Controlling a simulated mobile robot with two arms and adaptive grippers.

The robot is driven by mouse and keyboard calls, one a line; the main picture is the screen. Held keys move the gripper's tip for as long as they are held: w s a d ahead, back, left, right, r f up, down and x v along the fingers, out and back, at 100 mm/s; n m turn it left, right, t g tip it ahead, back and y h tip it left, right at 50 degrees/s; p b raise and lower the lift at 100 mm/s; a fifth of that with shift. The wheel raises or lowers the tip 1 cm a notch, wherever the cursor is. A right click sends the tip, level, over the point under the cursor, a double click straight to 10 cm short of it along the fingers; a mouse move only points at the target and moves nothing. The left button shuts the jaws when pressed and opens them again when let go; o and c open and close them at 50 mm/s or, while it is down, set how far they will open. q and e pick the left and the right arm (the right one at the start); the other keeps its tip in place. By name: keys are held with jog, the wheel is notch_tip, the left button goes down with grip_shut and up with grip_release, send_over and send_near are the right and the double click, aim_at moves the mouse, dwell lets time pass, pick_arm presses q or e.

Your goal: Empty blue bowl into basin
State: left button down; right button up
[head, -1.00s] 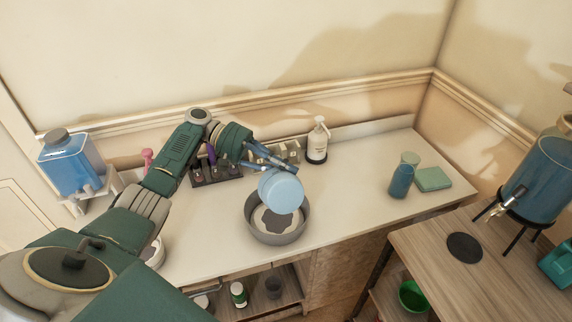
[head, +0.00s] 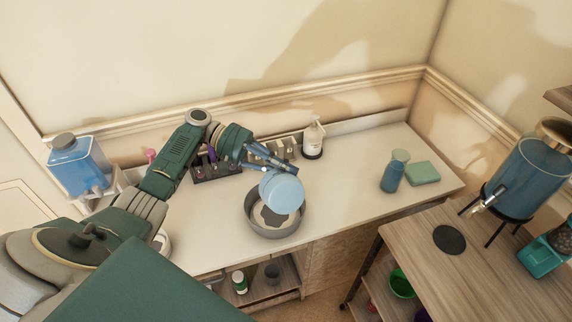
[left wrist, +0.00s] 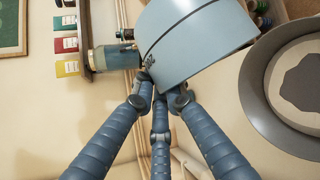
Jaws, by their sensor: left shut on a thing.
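The light blue bowl (head: 283,193) is tilted on its side above the grey basin (head: 261,228) on the white counter. My left gripper (head: 275,165) is shut on the bowl's rim. In the left wrist view the bowl (left wrist: 200,40) fills the top middle, with the blue fingers (left wrist: 160,95) meeting at its edge. The basin (left wrist: 262,100) shows at the right there, with a dark grey patch on its pale inside. The bowl's inside is hidden in both views. My right gripper is not in view.
A white pump bottle (head: 313,138) and a rack of small bottles (head: 215,168) stand behind the basin. A wooden table with a blue dispenser (head: 520,178) is at far right.

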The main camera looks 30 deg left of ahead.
aim_at(296, 202)
pick_arm(q)
jog(key=shift+s+d+y+p, duration=0.2)
jog(key=shift+y+p, duration=0.1)
jog(key=shift+p, duration=0.6)
jog(key=s+d+f+m+y+p, duration=0.1)
jog(key=m+y+p, duration=0.1)
jog(key=p, duration=0.2)
jog(key=shift+d+f+t, duration=0.15)
jog(key=shift+t, duration=0.25)
jog(key=s+d+f+m+t+y+p, duration=0.1)
jog(key=p, duration=0.3)
jog(key=shift+s+d+f+y, duration=0.1)
jog(key=shift+d+y, duration=0.05)
jog(key=shift+y, duration=0.25)
jog(key=shift+s+d+f+m+t+y+p, duration=0.35)
jog(key=shift+f+m+y+p, duration=0.2)
jog(key=shift+p, duration=0.25)
jog(key=shift+s+d+f+m+t+y, duration=0.15)
jog(key=shift+d+f+m+t+y, duration=0.05)
jog(key=shift+d+m+t+y, duration=0.1)
jog(key=shift+s+d+f+m+t+y, duration=0.35)
jog(key=shift+s+d+f+m+y, duration=0.1)
jog(key=shift+f+y, duration=0.15)
jog(key=s+d+f+m+t+y+b, duration=0.3)
jog(key=d+f+m+t+y, duration=0.1)
jog(key=f+m+t+y, duration=0.1)
jog(key=shift+s+d+t+y, duration=0.3)
jog(key=shift+d+t+y, duration=0.05)
jog(key=shift+t, duration=0.25)
